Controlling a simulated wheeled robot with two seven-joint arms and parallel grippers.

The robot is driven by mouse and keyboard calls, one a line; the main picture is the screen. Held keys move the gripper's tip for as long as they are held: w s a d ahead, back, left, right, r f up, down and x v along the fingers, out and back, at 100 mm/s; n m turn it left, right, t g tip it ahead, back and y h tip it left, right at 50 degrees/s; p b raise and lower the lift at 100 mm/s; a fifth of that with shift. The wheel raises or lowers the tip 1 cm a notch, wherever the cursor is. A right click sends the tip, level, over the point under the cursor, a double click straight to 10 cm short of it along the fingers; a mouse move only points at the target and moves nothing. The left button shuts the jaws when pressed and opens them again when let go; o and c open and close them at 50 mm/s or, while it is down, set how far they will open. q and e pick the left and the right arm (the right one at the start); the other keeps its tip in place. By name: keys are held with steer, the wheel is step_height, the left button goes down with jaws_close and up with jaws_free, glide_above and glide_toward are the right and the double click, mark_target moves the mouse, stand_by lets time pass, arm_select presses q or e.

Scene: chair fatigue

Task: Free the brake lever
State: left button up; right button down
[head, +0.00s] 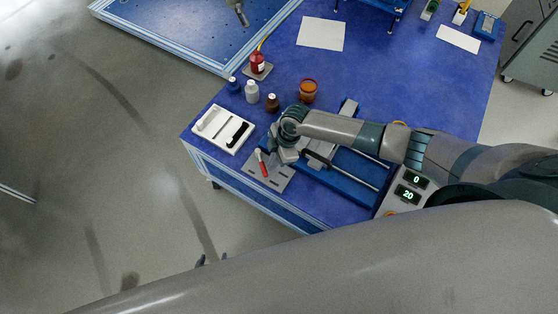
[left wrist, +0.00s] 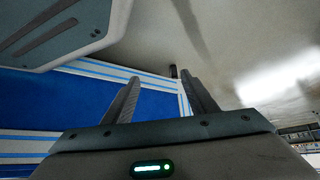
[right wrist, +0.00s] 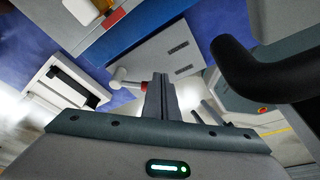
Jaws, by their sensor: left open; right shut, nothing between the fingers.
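A small lever with a red grip (head: 263,165) stands on a grey slotted plate (head: 254,178) at the table's near corner in the head view. The plate also seems to show in the right wrist view (right wrist: 165,55). My right gripper (head: 277,156) is just right of the red grip; its fingers (right wrist: 160,97) are shut and empty. I cannot tell whether they touch the lever. A black curved handle (head: 318,159) sits right of it and shows large in the right wrist view (right wrist: 262,72). My left gripper (head: 200,262) is open, low and off the table; its parted fingers (left wrist: 160,95) show.
A white tray (head: 207,124) with a black bar is left of the plate. Small bottles (head: 252,91) and an amber jar (head: 308,90) stand behind. A blue slide rig (head: 340,183) and a display box reading 0 and 20 (head: 408,190) lie right. The floor at left is clear.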

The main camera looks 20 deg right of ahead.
mark_target(263, 170)
steer(key=shift+s+a+r+m+p, duration=0.15)
steer(key=shift+a+m+p, duration=0.15)
steer(key=shift+m, duration=0.1)
steer(key=a+m+p, duration=0.2)
steer(key=shift+s+t+p, duration=0.2)
steer(key=shift+t+p, duration=0.15)
steer(key=shift+t, duration=0.05)
steer(key=shift+a, duration=0.2)
arm_select(q)
steer(key=s+a+f+g, duration=0.2)
steer(key=s+f, duration=0.1)
steer(key=s, duration=0.5)
steer(key=shift+a+y, duration=0.3)
